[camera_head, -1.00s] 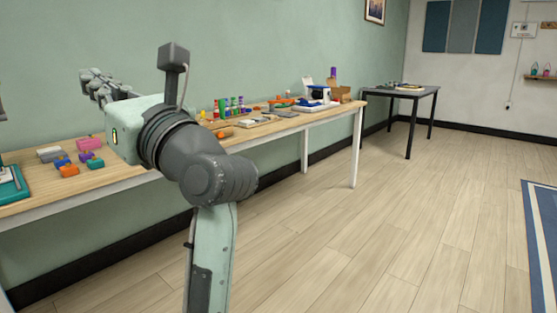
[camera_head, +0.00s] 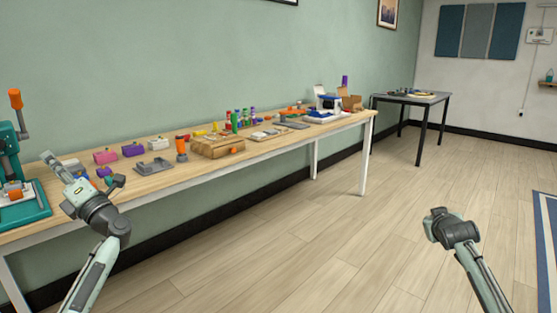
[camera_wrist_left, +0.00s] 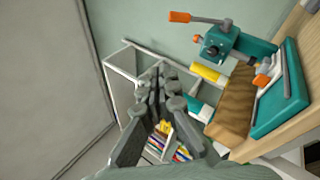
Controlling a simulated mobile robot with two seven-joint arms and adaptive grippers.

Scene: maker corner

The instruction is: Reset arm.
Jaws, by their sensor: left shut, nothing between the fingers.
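My left gripper (camera_head: 48,158) is at the lower left in the head view, in front of the left end of the long workbench (camera_head: 160,180). Its fingers point up and left. In the left wrist view its fingers (camera_wrist_left: 157,80) are together with nothing between them. My left arm (camera_head: 95,265) is bent and comes up from the bottom left. Part of my right arm (camera_head: 452,232) shows at the lower right over open floor. Its gripper cannot be made out.
A teal press (camera_head: 12,150) with an orange handle stands at the bench's left end; it also shows in the left wrist view (camera_wrist_left: 235,45). A purple block (camera_head: 133,149) and a wooden block (camera_head: 218,148) lie on the bench. A dark table (camera_head: 405,98) stands farther back. The floor (camera_head: 330,240) is clear.

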